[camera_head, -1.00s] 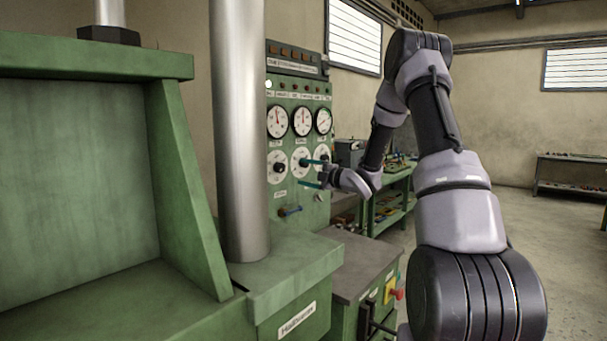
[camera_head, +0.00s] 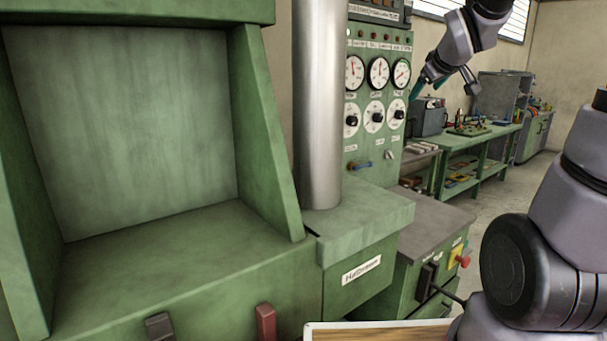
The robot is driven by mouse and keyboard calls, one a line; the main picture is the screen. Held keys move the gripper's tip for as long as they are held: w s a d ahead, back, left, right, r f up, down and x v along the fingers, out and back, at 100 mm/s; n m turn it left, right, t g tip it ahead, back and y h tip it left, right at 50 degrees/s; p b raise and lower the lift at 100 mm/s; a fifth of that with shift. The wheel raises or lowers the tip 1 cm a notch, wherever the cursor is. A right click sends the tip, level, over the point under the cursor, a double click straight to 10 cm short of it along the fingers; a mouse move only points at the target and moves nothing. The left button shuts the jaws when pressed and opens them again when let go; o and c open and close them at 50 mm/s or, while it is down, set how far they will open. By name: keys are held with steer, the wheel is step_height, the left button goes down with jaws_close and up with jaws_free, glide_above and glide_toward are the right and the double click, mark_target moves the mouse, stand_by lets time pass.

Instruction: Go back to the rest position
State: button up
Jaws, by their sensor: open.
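My gripper (camera_head: 428,85) is in the upper right of the head view, with teal fingertips pointing down and left. It is open, and I see nothing between its fingers. In the picture it appears just right of the green control panel (camera_head: 352,152), beside the right-hand gauge and dial. I cannot tell how far it is from the panel. My arm is bent, and part of it lies outside the picture between the wrist and the large lower joints at the right edge.
A thick steel column (camera_head: 318,110) stands left of the panel on a green machine (camera_head: 150,240). A grey-topped cabinet (camera_head: 432,222) with a red knob (camera_head: 464,261) is below. A green workbench (camera_head: 480,140) with tools stands behind. Open floor (camera_head: 497,212) shows at right.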

steer(key=s+a+f+m+g+y, duration=0.1)
steer(key=s+a+m+g, duration=0.1)
steer(key=s, duration=1)
steer(key=s+a+f+m+g+y, duration=0.1)
steer(key=s+a+m, duration=0.4)
steer(key=s, duration=0.7)
steer(key=shift+s+f+m+g+y, duration=0.3)
steer(key=shift+m+g+y, duration=0.3)
steer(key=shift+m+g, duration=0.3)
steer(key=shift+w, duration=0.15)
